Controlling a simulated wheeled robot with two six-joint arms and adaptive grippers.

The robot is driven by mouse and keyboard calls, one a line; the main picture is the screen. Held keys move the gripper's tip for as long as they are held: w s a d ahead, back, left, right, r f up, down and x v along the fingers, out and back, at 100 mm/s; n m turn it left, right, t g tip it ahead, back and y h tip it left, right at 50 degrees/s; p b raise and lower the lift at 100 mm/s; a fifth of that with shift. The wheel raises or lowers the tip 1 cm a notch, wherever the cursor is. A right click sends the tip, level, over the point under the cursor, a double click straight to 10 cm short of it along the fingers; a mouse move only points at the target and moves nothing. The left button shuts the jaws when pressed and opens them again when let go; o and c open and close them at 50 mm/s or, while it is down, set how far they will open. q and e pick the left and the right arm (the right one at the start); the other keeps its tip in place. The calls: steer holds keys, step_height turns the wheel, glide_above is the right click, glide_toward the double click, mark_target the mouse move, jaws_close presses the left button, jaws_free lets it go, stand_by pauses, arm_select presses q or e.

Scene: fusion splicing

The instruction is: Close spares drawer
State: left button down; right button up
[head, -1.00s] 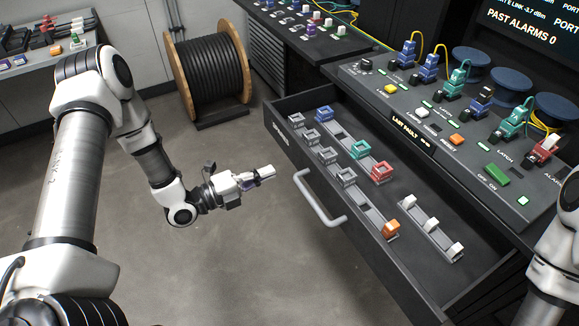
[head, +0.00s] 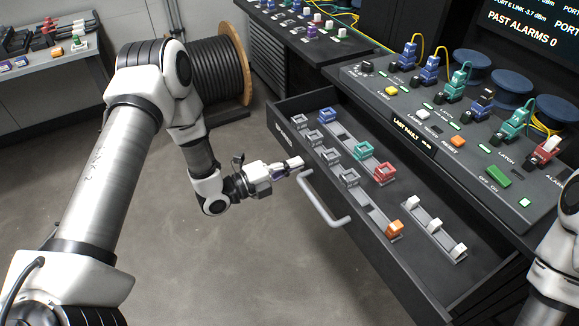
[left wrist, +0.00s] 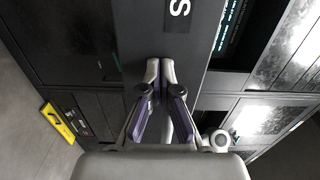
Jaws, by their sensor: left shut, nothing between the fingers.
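The spares drawer (head: 284,142) is pulled out from the dark console, with its front panel and grey bar handle (head: 325,200) facing the left. My left gripper (head: 297,163) is shut and empty, with its tips at the drawer front just beyond the upper end of the handle. In the left wrist view the shut fingertips (left wrist: 160,66) point at the dark front panel (left wrist: 155,30), which bears a white letter. I cannot tell whether they touch it. Part of my right arm shows at the right edge; its gripper is out of view.
The drawer holds grey holders with blue, teal, red and orange pieces (head: 394,229), and a rail of white pieces (head: 434,228). The console top (head: 460,120) carries connectors and buttons. A cable reel (head: 225,75) stands behind my left arm. The floor left of the drawer is clear.

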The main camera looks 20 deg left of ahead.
arm_select(q)
steer(key=b, duration=1)
glide_toward(362, 136)
steer(key=w+d, duration=0.1)
steer(key=d, duration=0.1)
steer(key=w+d+r, duration=0.1)
steer(key=d, duration=0.1)
steer(key=w+d+r, duration=0.1)
steer(key=w+d, duration=0.1)
steer(key=shift+d+r, duration=0.25)
steer(key=shift+w+r, duration=0.15)
steer(key=shift+r, duration=0.1)
